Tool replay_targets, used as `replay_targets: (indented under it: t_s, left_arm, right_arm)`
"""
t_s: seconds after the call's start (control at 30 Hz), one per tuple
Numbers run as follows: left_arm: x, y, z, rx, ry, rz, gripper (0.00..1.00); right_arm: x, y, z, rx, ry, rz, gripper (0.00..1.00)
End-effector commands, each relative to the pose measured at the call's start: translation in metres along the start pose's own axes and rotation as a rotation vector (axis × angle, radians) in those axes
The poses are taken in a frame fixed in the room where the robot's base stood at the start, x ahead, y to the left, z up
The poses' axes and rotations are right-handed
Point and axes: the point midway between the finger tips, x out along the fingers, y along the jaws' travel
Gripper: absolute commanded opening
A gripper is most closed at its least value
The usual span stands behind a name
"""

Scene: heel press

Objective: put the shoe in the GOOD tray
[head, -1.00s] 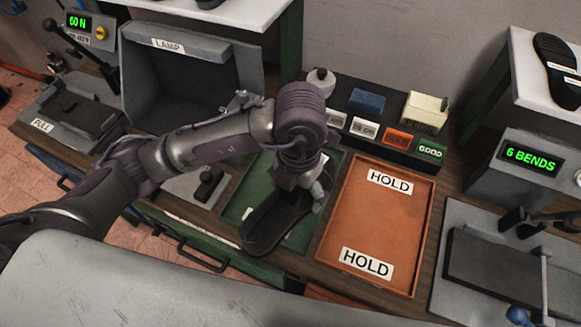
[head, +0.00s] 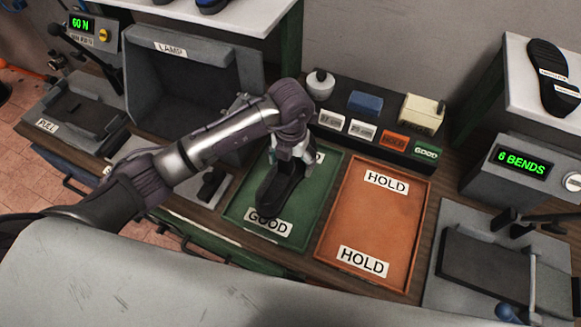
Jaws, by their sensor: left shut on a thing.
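A dark shoe (head: 277,192) is over the green GOOD tray (head: 312,208), its toe pointing toward the near GOOD label (head: 268,222). I cannot tell whether its sole touches the tray floor. My left gripper (head: 288,158) is shut on the shoe at its upper end, and the arm hides part of the grip and the tray's far side. The orange HOLD tray (head: 375,222) lies to the right of the green one and is empty. My right gripper is not in view.
Behind the trays is a black rack (head: 366,143) with label cards, a blue block and a bottle. A lamp box (head: 185,85) stands at the left. A bend tester reading 6 BENDS (head: 520,165) and a grey fixture (head: 490,262) are at the right.

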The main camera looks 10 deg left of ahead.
Motion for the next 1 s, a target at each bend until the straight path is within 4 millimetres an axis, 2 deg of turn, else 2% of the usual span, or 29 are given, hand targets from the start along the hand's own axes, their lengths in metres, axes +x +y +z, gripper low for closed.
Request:
replay_targets:
  t_s: [0.1, 0.23, 0.6, 0.63, 0.7, 1.0]
  left_arm:
    - [0.016, 0.000, -0.002, -0.002, 0.006, 0.000, 0.33]
    - [0.030, -0.001, -0.001, -0.001, 0.002, -0.001, 0.33]
    - [0.037, 0.000, -0.001, 0.000, 0.000, 0.001, 0.33]
    - [0.038, 0.000, -0.001, 0.000, 0.001, 0.001, 0.87]
    - [0.037, 0.000, -0.001, 0.000, 0.001, 0.001, 0.99]
    - [0.037, 0.000, -0.001, 0.000, 0.001, 0.001, 1.00]
  right_arm:
    - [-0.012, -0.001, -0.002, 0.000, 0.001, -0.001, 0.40]
    - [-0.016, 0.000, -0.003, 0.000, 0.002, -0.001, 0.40]
    - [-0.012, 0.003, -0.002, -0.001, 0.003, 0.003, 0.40]
    - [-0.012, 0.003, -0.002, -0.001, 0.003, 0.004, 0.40]
    - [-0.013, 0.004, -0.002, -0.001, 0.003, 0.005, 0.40]
    - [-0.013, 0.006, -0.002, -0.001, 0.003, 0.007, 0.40]
